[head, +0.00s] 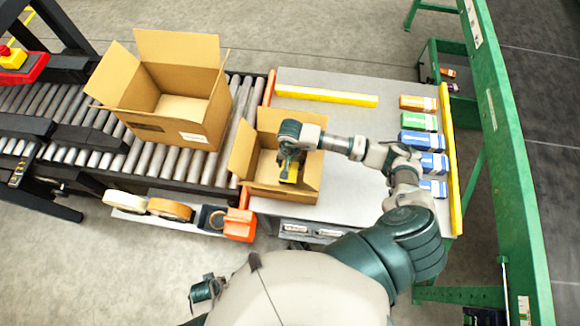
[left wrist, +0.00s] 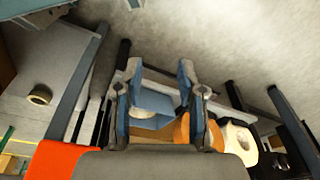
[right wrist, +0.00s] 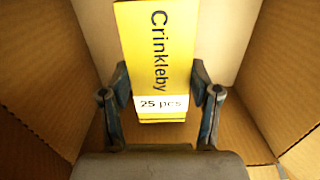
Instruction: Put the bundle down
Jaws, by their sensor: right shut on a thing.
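The bundle is a yellow block labelled "Crinkleby 25 pcs" (right wrist: 155,55) in the right wrist view. In the head view only a small yellow part of it (head: 291,174) shows under my right gripper (head: 287,163). My right gripper (right wrist: 160,85) is shut on the bundle. It points down into a small open cardboard box (head: 306,187) on the grey table, with box walls on both sides. I cannot tell whether the bundle touches the box floor. My left gripper (left wrist: 160,75) is open and empty, near tape rolls in the left wrist view.
A larger open carton (head: 190,115) stands on the roller conveyor (head: 235,135) at left. Several coloured packs, among them a green one (head: 418,122), line the table's right side beside a yellow strip (head: 451,160). Another yellow strip (head: 325,96) lies at the back. The table middle is clear.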

